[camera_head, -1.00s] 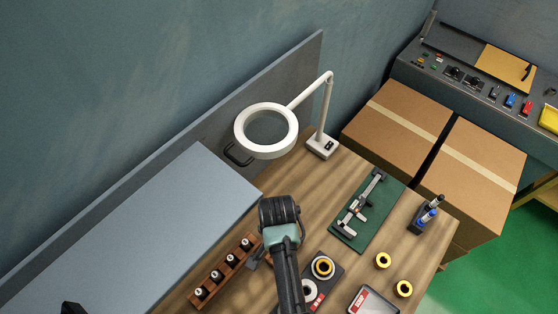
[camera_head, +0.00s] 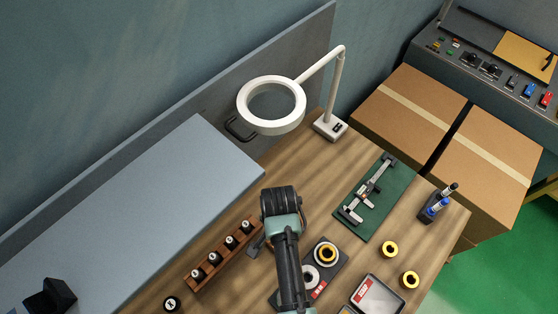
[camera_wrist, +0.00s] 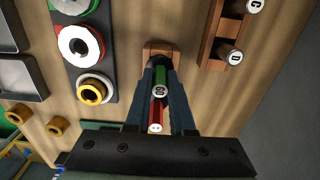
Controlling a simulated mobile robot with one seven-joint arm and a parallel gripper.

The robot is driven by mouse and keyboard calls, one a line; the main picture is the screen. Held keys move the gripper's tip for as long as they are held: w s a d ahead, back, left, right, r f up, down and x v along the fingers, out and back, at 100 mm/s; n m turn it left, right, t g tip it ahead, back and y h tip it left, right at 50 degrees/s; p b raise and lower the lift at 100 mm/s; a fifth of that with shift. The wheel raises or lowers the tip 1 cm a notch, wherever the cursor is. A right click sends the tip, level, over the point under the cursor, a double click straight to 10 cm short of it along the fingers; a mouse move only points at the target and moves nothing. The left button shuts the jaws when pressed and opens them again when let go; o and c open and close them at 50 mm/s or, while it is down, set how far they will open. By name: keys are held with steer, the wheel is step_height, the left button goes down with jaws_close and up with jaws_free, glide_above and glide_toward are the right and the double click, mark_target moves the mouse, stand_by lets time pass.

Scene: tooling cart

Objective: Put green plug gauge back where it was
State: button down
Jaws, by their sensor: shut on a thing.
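I cannot tell whether the red is part of the same gauge. A small wooden block (camera_wrist: 160,48) lies just beyond the fingertips; whether the gauge touches it is unclear. In the head view my wrist hides the gauge. A wooden rack (camera_head: 222,257) with lettered black gauges stands left of my gripper.
A dark tray with rings (camera_head: 326,262) lies right of my arm, and a green mat with a caliper (camera_head: 377,202) farther right. Yellow rings (camera_head: 390,249) lie near the front. A magnifier lamp (camera_head: 270,126) rises behind. Clear wood lies between lamp and gripper.

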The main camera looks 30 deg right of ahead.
steer(key=c, duration=0.8)
jaws_free()
steer(key=shift+f, duration=0.1)
step_height(320, 180, up, 13)
steer(key=shift+f+b, duration=0.1)
steer(key=shift+b, duration=0.3)
